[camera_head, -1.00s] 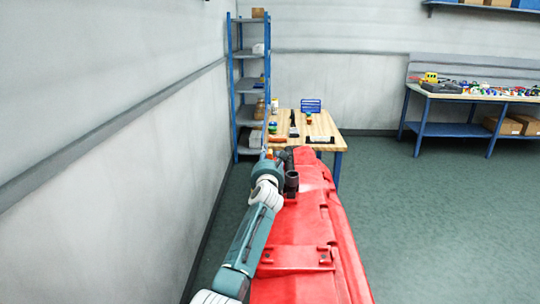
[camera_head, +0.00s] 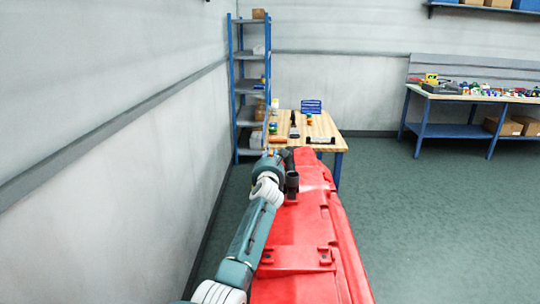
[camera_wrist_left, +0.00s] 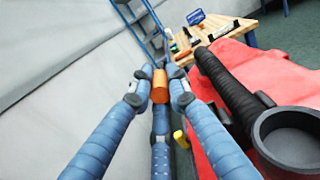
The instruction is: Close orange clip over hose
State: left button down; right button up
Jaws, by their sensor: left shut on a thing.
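The orange clip (camera_wrist_left: 160,87) shows in the left wrist view between the fingertips of my left gripper (camera_wrist_left: 160,82). The blue fingers are shut on it from both sides. A black ribbed hose (camera_wrist_left: 232,88) runs along the red machine just right of the fingers, apart from the clip in this view. In the head view my left gripper (camera_head: 270,153) is small and mostly hidden behind its own wrist, at the far left edge of the red machine. The hose (camera_head: 287,158) is partly visible beside it. My right gripper is not in view.
The red machine body (camera_head: 300,230) fills the lower middle. A yellow part (camera_wrist_left: 181,139) sits below the clip. A wooden table (camera_head: 325,128) with tools stands beyond. A wall is close on the left; the right floor is open.

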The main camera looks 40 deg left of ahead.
pick_arm(q)
jog(key=shift+r, duration=0.1)
jog(key=shift+w+d+r+m+p, duration=0.25)
jog(key=shift+w+d+m+p, duration=0.15)
jog(key=shift+m+p, duration=0.35)
jog(key=shift+w+d+r+m+p, duration=0.15)
jog(key=shift+w+d+m+p, duration=0.15)
jog(key=shift+d+m+p, duration=0.25)
jog(key=shift+w+d+m+p, duration=0.5)
jog(key=shift+w+m+p, duration=0.1)
jog(key=shift+m, duration=0.5)
jog(key=shift+w+d+m+p, duration=0.15)
jog(key=shift+w+d+m, duration=0.15)
jog(key=shift+m, duration=0.25)
jog(key=shift+w+d+m+p, duration=0.15)
jog(key=shift+d+m, duration=0.15)
jog(key=shift+m, duration=0.25)
jog(key=c, duration=1.6)
grip_release()
jog(key=shift+f, duration=0.2)
jog(key=shift+c, duration=0.2)
